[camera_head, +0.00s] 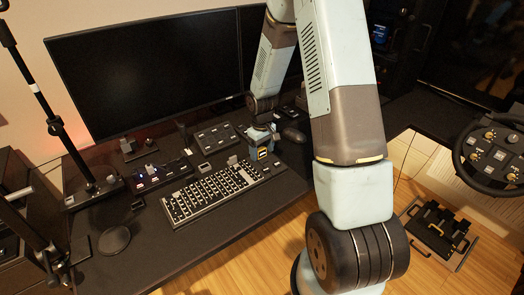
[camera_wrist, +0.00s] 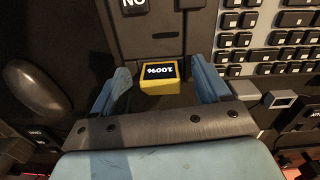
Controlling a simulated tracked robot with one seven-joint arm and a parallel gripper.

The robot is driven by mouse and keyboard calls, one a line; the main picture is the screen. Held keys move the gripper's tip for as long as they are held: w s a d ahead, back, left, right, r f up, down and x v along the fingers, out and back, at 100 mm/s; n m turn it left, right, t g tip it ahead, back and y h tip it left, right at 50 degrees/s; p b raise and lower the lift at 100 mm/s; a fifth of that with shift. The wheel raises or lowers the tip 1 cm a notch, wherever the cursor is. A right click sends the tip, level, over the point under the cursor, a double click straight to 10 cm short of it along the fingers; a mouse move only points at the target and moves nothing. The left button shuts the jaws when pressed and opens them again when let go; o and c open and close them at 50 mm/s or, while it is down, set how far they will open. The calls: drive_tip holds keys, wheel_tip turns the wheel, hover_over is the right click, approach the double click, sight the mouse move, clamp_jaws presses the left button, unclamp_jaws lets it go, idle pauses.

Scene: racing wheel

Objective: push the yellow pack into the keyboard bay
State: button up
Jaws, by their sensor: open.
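The yellow pack (camera_wrist: 158,86) has a dark top face with white lettering. In the wrist view it sits between the two spread fingers of my gripper (camera_wrist: 159,68), with a gap on each side. In the head view the yellow pack (camera_head: 262,153) shows just off the keyboard's far right end, under my gripper (camera_head: 258,137), which partly covers it. The keyboard (camera_head: 215,192) lies on the desk, and its keys show in the wrist view (camera_wrist: 285,45). I cannot tell which recess is the keyboard bay; dark panels with seams lie beyond the pack.
A large monitor (camera_head: 145,70) stands behind the desk (camera_head: 225,230). Button boxes (camera_head: 160,176) sit behind the keyboard. A dark rounded object (camera_wrist: 35,88) lies left of my gripper in the wrist view. A steering wheel (camera_head: 492,152) and pedals (camera_head: 438,228) are at right.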

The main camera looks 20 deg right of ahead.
sight(262, 149)
wheel_tip(262, 149, up, 14)
drive_tip(key=shift+f, duration=0.25)
idle(0.3)
drive_tip(key=shift+r, duration=0.1)
drive_tip(key=s+r+m+t, duration=0.1)
drive_tip(key=s+r, duration=0.5)
drive_tip(key=r, duration=0.2)
drive_tip(key=s+r+m+t, duration=0.1)
drive_tip(key=s+r+t, duration=0.1)
drive_tip(key=s+r, duration=0.55)
drive_tip(key=s+r+m+t, duration=0.2)
drive_tip(key=s+r, duration=0.6)
drive_tip(key=s, duration=0.6)
drive_tip(key=shift+s+a+r+m+t, duration=0.2)
drive_tip(key=shift+s+a+m+t, duration=0.05)
drive_tip(key=shift+s+m+t, duration=0.05)
idle(1.4)
